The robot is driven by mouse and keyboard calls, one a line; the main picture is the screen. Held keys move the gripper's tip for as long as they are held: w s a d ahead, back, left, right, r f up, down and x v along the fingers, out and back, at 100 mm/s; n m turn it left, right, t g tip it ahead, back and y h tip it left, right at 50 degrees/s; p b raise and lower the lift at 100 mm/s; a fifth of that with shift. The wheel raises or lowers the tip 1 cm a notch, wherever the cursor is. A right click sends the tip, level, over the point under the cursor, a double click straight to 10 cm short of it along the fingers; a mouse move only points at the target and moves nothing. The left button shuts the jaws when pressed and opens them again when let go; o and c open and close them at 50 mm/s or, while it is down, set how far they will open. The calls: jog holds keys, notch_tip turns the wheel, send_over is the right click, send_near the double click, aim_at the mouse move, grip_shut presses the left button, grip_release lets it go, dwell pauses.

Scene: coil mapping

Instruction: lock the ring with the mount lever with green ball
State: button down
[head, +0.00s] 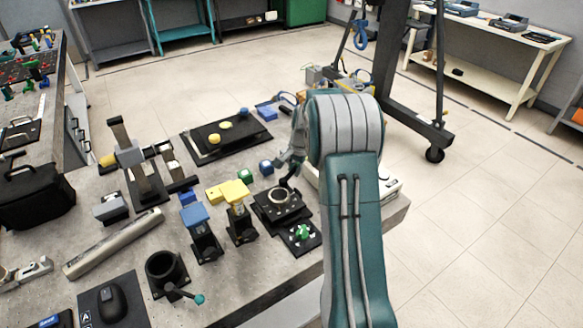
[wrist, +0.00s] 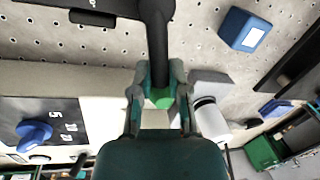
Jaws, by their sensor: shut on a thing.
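The black mount (head: 283,208) stands on the grey bench in the head view, with a pale ring (head: 280,196) on its top. Its dark lever rises toward my gripper (head: 291,162). In the wrist view the black lever (wrist: 157,35) comes down from the top edge and ends in a green ball (wrist: 160,99). My gripper (wrist: 160,88) is shut on this ball, with one finger on each side. In the head view the ball is hidden by my gripper. I cannot tell how the ring is seated.
A plate with a green knob (head: 303,234) stands just in front of the mount. Yellow (head: 236,192) and blue (head: 195,215) clamp-like devices stand to its left. A black cup with a teal-ball lever (head: 165,272) is nearer the front. A blue cube (wrist: 245,30) shows in the wrist view.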

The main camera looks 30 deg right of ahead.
jog(key=shift+s+d+m+h, duration=0.15)
jog(key=shift+s+m, duration=0.35)
jog(key=shift+m, duration=0.65)
jog(key=shift+s+a+m+h, duration=0.1)
jog(key=shift+s+m+h, duration=0.25)
jog(key=shift+m, duration=0.8)
jog(key=shift+s, duration=0.15)
jog(key=c, duration=0.6)
grip_release()
jog(key=shift+r, duration=0.1)
notch_tip(320, 180, up, 12)
jog(key=s, duration=0.2)
jog(key=shift+f, duration=0.25)
jog(key=shift+s, duration=0.15)
